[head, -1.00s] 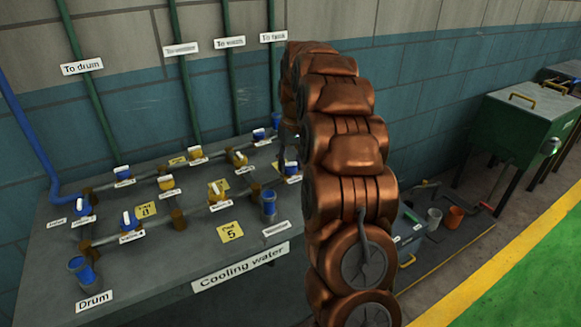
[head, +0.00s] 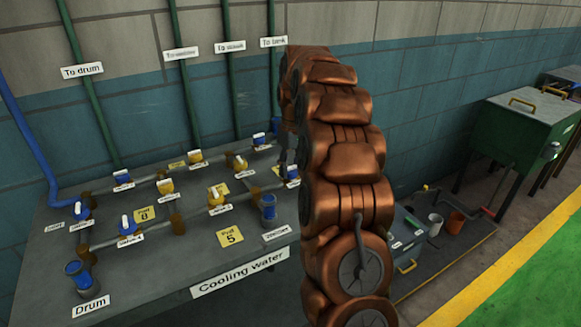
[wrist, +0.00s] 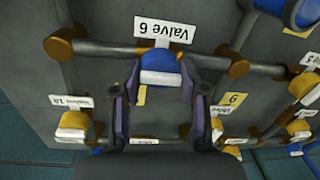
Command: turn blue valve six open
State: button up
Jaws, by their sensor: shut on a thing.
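In the head view a blue valve (head: 291,172) shows just left of my copper arm, by my gripper (head: 284,158). The arm hides part of that area, and the label there is too small to read.
A blue cup-like fitting (head: 268,208) stands near the front edge. A green cabinet (head: 525,135) is at the right. The floor at front right is clear.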

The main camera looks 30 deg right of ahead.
jog(key=o, duration=1)
jog(key=shift+d, duration=0.2)
jog(key=shift+o, duration=0.5)
jog(key=shift+a, duration=0.15)
jog(key=shift+r, duration=0.1)
jog(key=r, duration=0.6)
jog(key=shift+w+d, duration=0.1)
jog(key=shift+d, duration=0.2)
jog(key=shift+r, duration=0.65)
